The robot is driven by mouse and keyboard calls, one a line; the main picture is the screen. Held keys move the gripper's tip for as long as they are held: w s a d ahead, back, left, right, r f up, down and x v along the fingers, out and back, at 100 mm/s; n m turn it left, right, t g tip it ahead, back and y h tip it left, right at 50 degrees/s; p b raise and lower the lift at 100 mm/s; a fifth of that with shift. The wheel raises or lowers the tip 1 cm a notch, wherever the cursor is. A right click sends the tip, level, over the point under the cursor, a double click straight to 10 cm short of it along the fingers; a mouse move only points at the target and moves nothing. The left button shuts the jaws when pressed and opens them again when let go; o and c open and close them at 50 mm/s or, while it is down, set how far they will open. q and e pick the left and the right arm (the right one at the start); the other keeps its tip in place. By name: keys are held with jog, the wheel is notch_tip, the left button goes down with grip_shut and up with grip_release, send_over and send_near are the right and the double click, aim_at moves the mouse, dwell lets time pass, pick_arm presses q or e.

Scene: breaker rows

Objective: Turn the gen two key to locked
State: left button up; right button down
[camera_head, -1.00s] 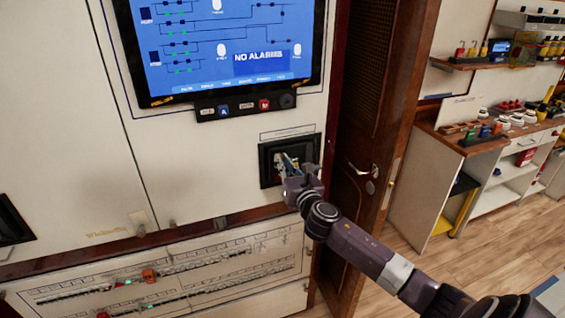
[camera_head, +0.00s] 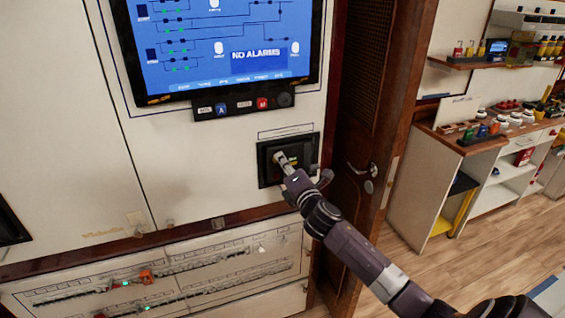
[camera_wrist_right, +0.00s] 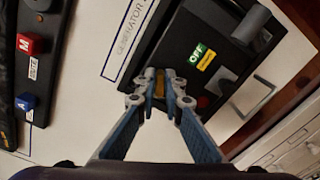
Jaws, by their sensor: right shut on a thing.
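The generator panel (camera_head: 263,172) is a black box on the white cabinet wall, left of the brown door. My right gripper (camera_head: 282,158) is at its face. In the right wrist view the panel (camera_wrist_right: 178,42) appears tilted, with a green OFF label and a small yellow label. There my right gripper (camera_wrist_right: 161,86) has its blue-grey fingers closed on a small brassy piece, the key (camera_wrist_right: 160,86), at the panel's lower left. The fingers hide most of the key, so I cannot read its position. My left gripper is not in view.
A grey lever handle (camera_wrist_right: 251,24) sticks out of the panel beside the OFF label. Above is a blue screen (camera_head: 220,45) reading NO ALARMS, with a button strip (camera_head: 243,106) below it. Breaker rows (camera_head: 160,285) run below. A door handle (camera_head: 362,170) is at right.

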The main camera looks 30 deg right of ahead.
jog(key=m, duration=0.5)
jog(key=shift+f, duration=0.25)
jog(key=shift+m, duration=0.3)
jog(key=c, duration=2)
grip_release()
jog(key=shift+c, duration=0.2)
jog(key=v, duration=1.2)
